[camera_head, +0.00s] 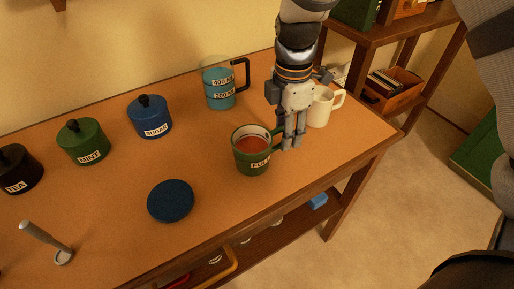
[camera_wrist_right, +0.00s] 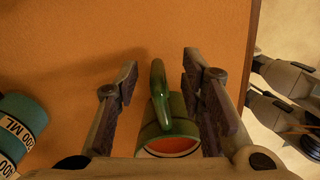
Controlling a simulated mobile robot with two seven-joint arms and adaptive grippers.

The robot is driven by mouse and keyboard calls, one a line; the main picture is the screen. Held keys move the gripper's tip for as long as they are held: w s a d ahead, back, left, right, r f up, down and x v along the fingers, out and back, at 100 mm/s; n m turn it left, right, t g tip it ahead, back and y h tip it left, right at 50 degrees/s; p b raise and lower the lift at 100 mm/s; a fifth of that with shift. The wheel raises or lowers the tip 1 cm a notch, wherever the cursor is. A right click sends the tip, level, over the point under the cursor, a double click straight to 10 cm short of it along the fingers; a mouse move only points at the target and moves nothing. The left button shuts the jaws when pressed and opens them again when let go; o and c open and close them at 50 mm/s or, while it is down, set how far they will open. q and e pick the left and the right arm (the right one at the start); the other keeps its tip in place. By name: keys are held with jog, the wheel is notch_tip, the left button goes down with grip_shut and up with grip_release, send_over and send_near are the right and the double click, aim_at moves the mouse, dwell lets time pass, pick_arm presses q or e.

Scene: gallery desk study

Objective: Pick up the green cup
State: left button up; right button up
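The green cup (camera_head: 252,156) stands upright on the desk near its front edge, with red-brown contents and a partly hidden label. Its handle points right. My right gripper (camera_head: 289,142) is low over the desk at the handle side of the cup. In the right wrist view the cup (camera_wrist_right: 170,122) and its handle lie between the spread fingers of the right gripper (camera_wrist_right: 162,95). The right gripper is open and holds nothing; a gap shows on the handle's two sides. Grey parts at that view's right edge look like my left gripper (camera_wrist_right: 275,92), cut off; its opening is unclear.
A white mug (camera_head: 320,108) stands close behind the right gripper. A blue measuring mug (camera_head: 218,90) stands behind the cup. A dark blue disc (camera_head: 170,201) lies front left. Blue (camera_head: 150,119), green (camera_head: 84,145) and black (camera_head: 18,172) lidded jars line the left. The desk between is clear.

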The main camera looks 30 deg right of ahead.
jog(key=shift+f, duration=0.85)
jog(key=shift+r, duration=0.1)
jog(key=shift+c, duration=0.5)
grip_shut()
jog(key=shift+w, duration=0.1)
jog(key=shift+r, duration=0.1)
